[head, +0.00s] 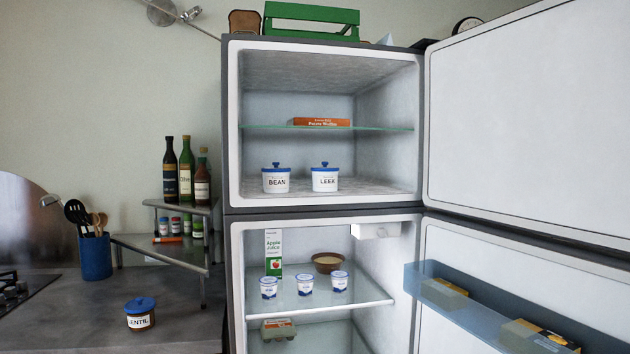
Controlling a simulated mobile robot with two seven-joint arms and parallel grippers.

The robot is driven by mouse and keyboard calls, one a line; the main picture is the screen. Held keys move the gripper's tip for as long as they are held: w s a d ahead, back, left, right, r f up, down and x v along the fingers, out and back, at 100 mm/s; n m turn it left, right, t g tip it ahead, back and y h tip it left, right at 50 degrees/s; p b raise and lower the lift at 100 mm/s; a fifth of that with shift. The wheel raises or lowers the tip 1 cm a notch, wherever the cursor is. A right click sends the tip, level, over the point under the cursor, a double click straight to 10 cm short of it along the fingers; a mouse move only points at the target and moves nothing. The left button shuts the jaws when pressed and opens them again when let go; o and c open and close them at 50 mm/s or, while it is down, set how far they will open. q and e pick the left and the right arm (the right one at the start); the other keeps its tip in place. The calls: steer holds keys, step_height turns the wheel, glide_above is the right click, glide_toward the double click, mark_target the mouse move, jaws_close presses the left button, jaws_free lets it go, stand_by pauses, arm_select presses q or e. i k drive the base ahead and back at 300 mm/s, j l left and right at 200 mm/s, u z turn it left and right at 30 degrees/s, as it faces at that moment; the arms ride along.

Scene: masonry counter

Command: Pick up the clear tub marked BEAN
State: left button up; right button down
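The tub marked BEAN (276,180) stands upright on the floor of the upper compartment of the open fridge, on the left side. It looks white or clear with a large label and has a blue lid with a knob. A similar tub marked LEEK or close to it (325,179) stands to its right, with a small gap between them. A third blue-lidded tub, its label partly turned and reading about "ENTIL" (140,314), stands on the counter at lower left. Neither of my grippers shows in the head view.
A glass shelf (385,129) with an orange box (320,122) lies above the tubs. The upper door (530,120) stands open to the right. Below are a juice carton (273,252), small cups and a bowl (327,262). Bottles (186,170) stand on a corner rack at left.

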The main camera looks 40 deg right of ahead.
mark_target(274, 183)
steer(key=i+l+z, duration=0.1)
steer(key=z, duration=0.35)
steer(key=i+z, duration=0.25)
steer(key=z, duration=0.2)
steer(key=i+j+z, duration=0.1)
steer(key=z, duration=0.4)
steer(key=i, duration=0.1)
